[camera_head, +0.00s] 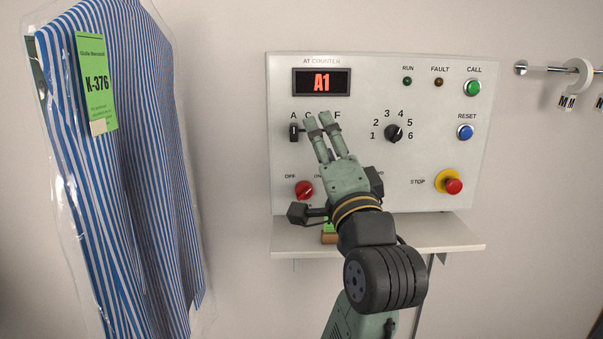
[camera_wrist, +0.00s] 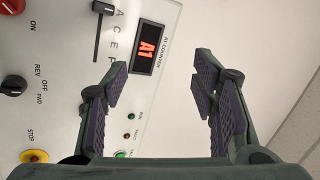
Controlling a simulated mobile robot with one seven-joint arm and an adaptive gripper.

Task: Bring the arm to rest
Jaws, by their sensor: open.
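My gripper (camera_head: 320,122) reaches up in front of the control panel (camera_head: 440,110), near the letter scale and just below the display. In the wrist view my gripper (camera_wrist: 163,85) has its two fingers spread apart with nothing between them. The display (camera_head: 322,82) reads A1 in red. The letter slider (camera_head: 294,132) stands at the left end of its slot, by A, beside the fingers. The number dial (camera_head: 394,133) is to the right of the fingers. My arm hides part of the panel's lower middle.
A bagged blue-striped garment (camera_head: 122,170) with a green K-376 tag (camera_head: 96,82) hangs at left. A narrow shelf (camera_head: 440,236) juts out below the panel. The red stop button (camera_head: 453,186) is at right. A rail (camera_head: 545,69) with a white hook is at upper right.

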